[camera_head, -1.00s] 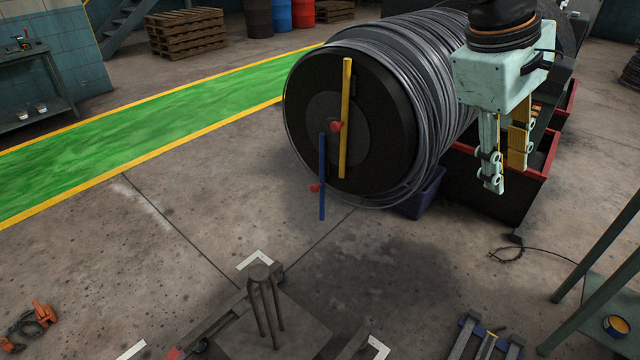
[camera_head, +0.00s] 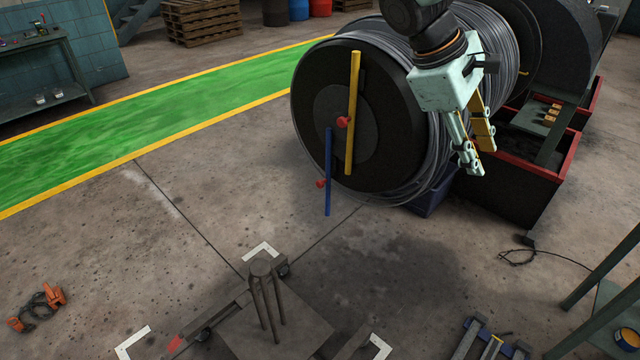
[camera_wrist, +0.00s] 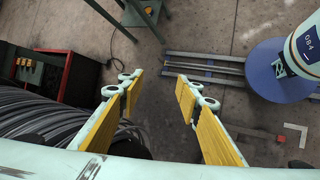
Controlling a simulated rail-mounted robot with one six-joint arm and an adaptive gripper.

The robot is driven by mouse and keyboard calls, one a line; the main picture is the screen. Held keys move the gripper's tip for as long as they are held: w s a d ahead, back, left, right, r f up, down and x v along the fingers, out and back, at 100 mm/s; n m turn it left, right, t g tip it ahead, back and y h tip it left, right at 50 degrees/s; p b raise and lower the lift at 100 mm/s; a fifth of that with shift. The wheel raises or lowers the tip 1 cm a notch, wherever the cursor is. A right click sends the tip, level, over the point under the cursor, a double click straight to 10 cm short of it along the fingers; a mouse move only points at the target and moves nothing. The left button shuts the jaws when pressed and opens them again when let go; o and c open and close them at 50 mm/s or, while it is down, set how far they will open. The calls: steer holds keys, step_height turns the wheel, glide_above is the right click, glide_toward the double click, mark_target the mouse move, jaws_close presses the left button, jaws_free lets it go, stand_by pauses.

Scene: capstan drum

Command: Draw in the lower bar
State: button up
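A blue bar (camera_head: 328,180) stands nearly upright at the face of the capstan drum (camera_head: 385,130), with a red knob (camera_head: 320,183) beside it near its lower part. It sits lower and further left than a yellow bar (camera_head: 352,110), which also has a red knob (camera_head: 344,122). My gripper (camera_head: 477,158) is to the right of both bars, in front of the drum's wire-wound side, pointing down and tilted. It is empty, and its yellow-padded fingers stand apart in the wrist view (camera_wrist: 160,80). The wrist view shows wire coils (camera_wrist: 55,115) but neither bar.
A dark trough with a red rim (camera_head: 545,172) stands right of the drum. A blue bin (camera_head: 435,195) is under it. A stand with upright posts (camera_head: 265,300) is in the foreground. A cable (camera_head: 520,255) lies on the floor.

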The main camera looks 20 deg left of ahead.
steer(key=w+a+f+n+t+h, duration=0.25)
steer(key=w+a+f+n, duration=0.25)
steer(key=w+a+f, duration=0.5)
steer(key=n+t+p, duration=0.4)
steer(key=n+t, duration=0.8)
steer(key=n, duration=0.1)
glide_toward(318, 184)
steer(key=s, duration=0.2)
steer(key=s+a+y, duration=0.1)
steer(key=shift+r, duration=0.35)
steer(key=shift+d+b, duration=0.1)
steer(key=shift+b, duration=0.2)
steer(key=shift+b+x, duration=0.6)
steer(key=shift+x, duration=6.25)
steer(key=shift+d+f, duration=0.1)
steer(key=shift+f, duration=0.05)
steer(key=shift+c, duration=0.3)
